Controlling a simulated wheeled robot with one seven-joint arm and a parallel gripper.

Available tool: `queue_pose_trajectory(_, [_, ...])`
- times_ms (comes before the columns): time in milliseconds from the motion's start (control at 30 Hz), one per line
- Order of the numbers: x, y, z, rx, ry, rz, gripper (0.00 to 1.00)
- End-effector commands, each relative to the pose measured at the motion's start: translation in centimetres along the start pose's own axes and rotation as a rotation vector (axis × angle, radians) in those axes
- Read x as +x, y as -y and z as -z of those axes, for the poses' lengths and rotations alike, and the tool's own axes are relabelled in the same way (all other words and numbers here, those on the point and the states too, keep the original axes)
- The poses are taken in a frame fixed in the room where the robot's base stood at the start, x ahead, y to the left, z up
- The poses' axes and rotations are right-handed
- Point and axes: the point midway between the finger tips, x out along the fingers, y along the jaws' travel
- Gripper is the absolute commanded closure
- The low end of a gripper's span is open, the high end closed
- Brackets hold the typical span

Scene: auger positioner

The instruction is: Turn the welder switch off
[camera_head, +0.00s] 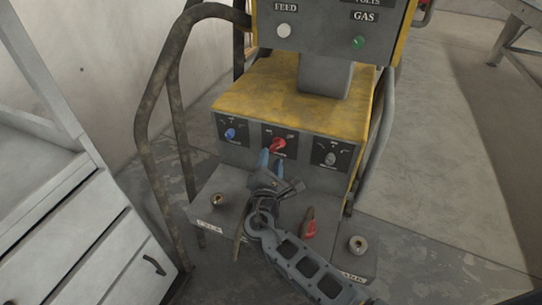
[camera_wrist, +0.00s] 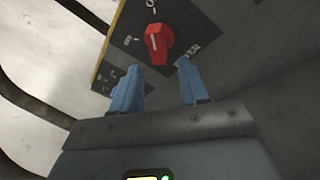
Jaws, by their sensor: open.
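The welder (camera_head: 300,95) is a yellow and grey machine in the middle of the head view. Its front panel carries a red rotary switch (camera_head: 278,144) on a black plate, between a blue knob and a grey knob. In the wrist view the red switch (camera_wrist: 158,42) shows a pale pointer line on its face, with partly readable lettering around it. My gripper (camera_head: 270,160) is in front of the red switch, with blue fingers. In the wrist view its two fingertips (camera_wrist: 157,72) are apart, just below the switch, with nothing between them. I cannot tell whether they touch the panel.
The blue knob (camera_head: 230,134) and grey knob (camera_head: 330,158) flank the switch. A lower ledge holds brass sockets (camera_head: 357,244) and a red-handled item (camera_head: 310,228). Bent metal rails (camera_head: 160,90) stand at the left. A white drawer cabinet (camera_head: 90,230) is further left. Floor is clear at right.

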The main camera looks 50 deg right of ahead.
Motion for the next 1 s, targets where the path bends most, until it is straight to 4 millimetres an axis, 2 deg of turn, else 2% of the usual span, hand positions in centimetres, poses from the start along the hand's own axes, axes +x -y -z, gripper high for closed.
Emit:
queue_pose_trajectory(33, [0.8, 0.0, 0.0, 0.001, 0.001, 0.001, 0.56])
queue_pose_trajectory(200, [2.6, 0.1, 0.0, 0.001, 0.0, 0.001, 0.56])
queue_pose_trajectory(567, [3.1, 0.0, 0.0, 0.001, -0.002, 0.0, 0.56])
queue_pose_trajectory(1000, [3.1, 0.1, 0.0, 0.001, -0.002, 0.0, 0.97])
